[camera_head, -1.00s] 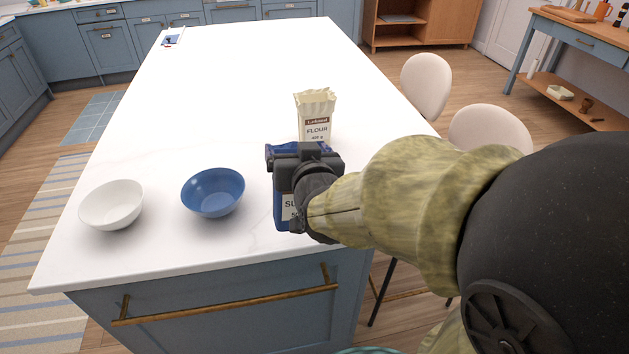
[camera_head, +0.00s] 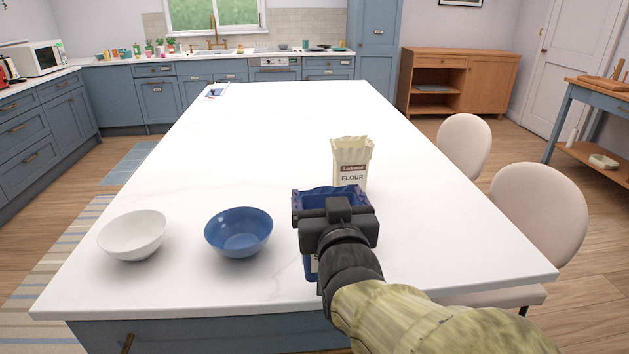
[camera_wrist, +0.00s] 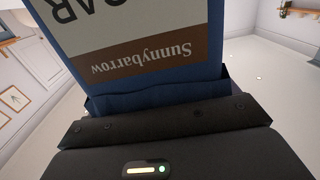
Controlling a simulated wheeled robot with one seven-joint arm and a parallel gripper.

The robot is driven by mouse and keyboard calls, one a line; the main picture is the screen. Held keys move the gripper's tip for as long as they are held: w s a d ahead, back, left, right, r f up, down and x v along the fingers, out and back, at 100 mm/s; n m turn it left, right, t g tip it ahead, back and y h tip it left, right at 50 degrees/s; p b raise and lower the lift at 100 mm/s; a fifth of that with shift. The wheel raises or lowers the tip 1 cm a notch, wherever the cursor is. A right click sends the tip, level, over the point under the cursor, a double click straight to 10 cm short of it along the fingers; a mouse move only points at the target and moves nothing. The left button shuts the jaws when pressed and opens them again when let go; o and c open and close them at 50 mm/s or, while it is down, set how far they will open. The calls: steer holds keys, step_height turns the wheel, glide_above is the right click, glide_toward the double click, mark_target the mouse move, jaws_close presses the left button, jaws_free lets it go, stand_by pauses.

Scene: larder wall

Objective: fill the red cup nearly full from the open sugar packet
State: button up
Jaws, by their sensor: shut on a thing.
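The open blue sugar packet (camera_head: 320,198) is upright at the near end of the white island top, its open mouth facing up. My gripper (camera_head: 336,208) is shut on it from the near side and hides most of its front. In the wrist view the packet (camera_wrist: 150,68) fills the upper middle, with a brown "Sunnybarrow" band and part of its white label, against my gripper (camera_wrist: 165,135). I cannot tell whether its base touches the island. I can make out no red cup in either view.
A cream flour packet (camera_head: 351,166) stands just behind the sugar packet. A blue bowl (camera_head: 238,232) and a white bowl (camera_head: 133,236) stand to the left. Two pale chairs (camera_head: 540,215) stand along the right side.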

steer(key=shift+s+a+r, duration=0.2)
steer(key=shift+r, duration=0.05)
steer(key=shift+f, duration=0.1)
steer(key=f, duration=0.1)
steer(key=f+b, duration=0.1)
steer(key=w+a+f, duration=0.1)
steer(key=f, duration=0.1)
stand_by(0.4)
steer(key=shift+r, duration=0.1)
